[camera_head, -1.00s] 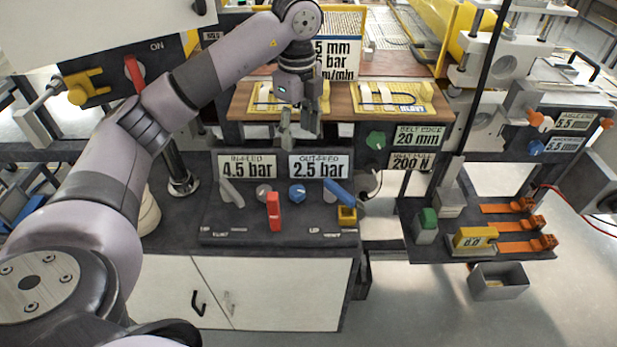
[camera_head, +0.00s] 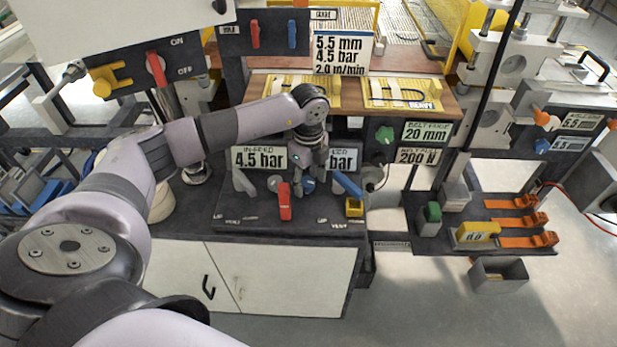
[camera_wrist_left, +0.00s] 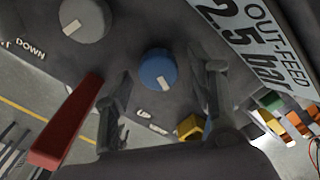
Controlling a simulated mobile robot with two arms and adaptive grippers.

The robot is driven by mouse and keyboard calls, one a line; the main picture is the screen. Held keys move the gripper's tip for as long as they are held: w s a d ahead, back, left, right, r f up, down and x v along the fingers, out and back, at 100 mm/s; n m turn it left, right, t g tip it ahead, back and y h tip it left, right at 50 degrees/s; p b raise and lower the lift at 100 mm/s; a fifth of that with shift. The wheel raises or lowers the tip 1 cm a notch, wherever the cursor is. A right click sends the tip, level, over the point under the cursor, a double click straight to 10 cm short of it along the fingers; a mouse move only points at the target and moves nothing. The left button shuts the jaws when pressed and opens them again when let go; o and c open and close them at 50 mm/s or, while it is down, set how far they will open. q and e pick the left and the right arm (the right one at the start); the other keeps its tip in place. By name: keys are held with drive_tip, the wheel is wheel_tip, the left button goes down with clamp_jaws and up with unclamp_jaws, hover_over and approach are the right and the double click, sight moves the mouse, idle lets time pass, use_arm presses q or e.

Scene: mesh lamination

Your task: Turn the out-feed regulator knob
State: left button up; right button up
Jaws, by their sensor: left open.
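The out-feed regulator knob is a round blue knob with a white mark. It shows in the left wrist view (camera_wrist_left: 157,69), between and beyond the fingers. In the head view the blue knob (camera_head: 309,185) is partly hidden behind my left gripper (camera_head: 311,172). My left gripper also shows in the left wrist view (camera_wrist_left: 165,105); it is open and empty, with one finger on each side of the knob's line of sight. I cannot tell whether a finger touches it. The out-feed sign (camera_wrist_left: 255,45) reads 2.5 bar. My right gripper is not in view.
A grey knob (camera_wrist_left: 85,18) sits beside the blue one. A red lever (camera_head: 284,201) stands close to the left finger, and a blue lever (camera_head: 347,184) with a yellow block (camera_head: 354,207) lies to the right. The in-feed sign (camera_head: 259,159) stands behind the panel.

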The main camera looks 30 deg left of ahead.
use_arm(q)
drive_tip(key=shift+f, duration=0.1)
drive_tip(key=c, duration=1.1)
